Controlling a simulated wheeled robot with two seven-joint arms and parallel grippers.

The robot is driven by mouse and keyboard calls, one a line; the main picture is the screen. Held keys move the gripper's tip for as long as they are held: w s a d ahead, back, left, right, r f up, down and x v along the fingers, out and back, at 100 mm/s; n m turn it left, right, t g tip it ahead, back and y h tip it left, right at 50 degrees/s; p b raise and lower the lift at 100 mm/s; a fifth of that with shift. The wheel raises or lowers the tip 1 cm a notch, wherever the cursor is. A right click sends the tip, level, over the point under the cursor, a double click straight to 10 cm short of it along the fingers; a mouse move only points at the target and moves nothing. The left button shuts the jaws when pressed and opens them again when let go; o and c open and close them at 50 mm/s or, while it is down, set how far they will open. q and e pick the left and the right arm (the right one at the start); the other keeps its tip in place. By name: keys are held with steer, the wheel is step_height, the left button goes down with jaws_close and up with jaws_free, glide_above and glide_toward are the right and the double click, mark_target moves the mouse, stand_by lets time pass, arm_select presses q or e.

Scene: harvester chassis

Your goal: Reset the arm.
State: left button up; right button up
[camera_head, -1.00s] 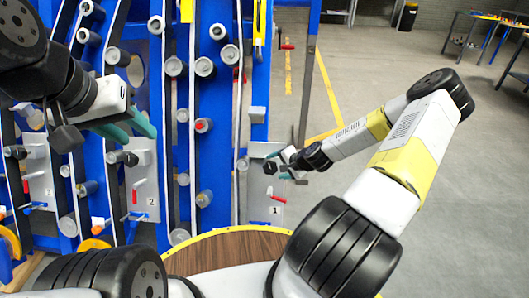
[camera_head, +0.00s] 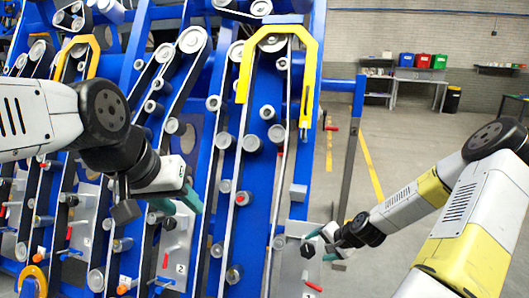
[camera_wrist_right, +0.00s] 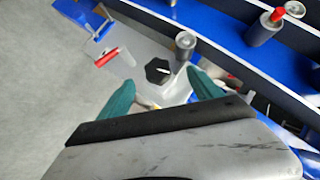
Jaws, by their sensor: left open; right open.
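My left gripper (camera_head: 178,207) is open, with green fingers, and appears empty in front of the blue chassis (camera_head: 258,182) in the head view. My right gripper (camera_head: 321,246) is open beside the grey plate (camera_head: 296,258) at the chassis's right edge. In the right wrist view, the green fingers of my right gripper (camera_wrist_right: 160,97) stand apart. A black hexagonal knob (camera_wrist_right: 158,71) shows beyond the gap between them, and I see nothing gripped. A red-handled lever (camera_wrist_right: 107,57) lies to the upper left of the knob.
The chassis carries black belts, several grey rollers (camera_head: 250,143) and a yellow bracket (camera_head: 244,75). Another grey plate (camera_head: 177,249) with a red handle is below my left gripper. Open floor (camera_head: 400,150) lies to the right, with a black bin (camera_head: 452,99) and tables far back.

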steer(key=s+a+r+n+g+h, duration=0.15)
steer(key=s+r+n, duration=0.3)
steer(key=r, duration=0.85)
steer(key=s+a+r+n+h, duration=0.25)
steer(key=s+r, duration=0.35)
steer(key=r, duration=0.6)
steer(key=s+a+r+n+y, duration=0.2)
steer(key=s+a+r, duration=0.1)
steer(key=s+r, duration=0.7)
steer(key=s+t, duration=0.1)
steer(key=s, duration=0.3)
steer(key=shift+r, duration=0.4)
steer(key=shift+c, duration=0.2)
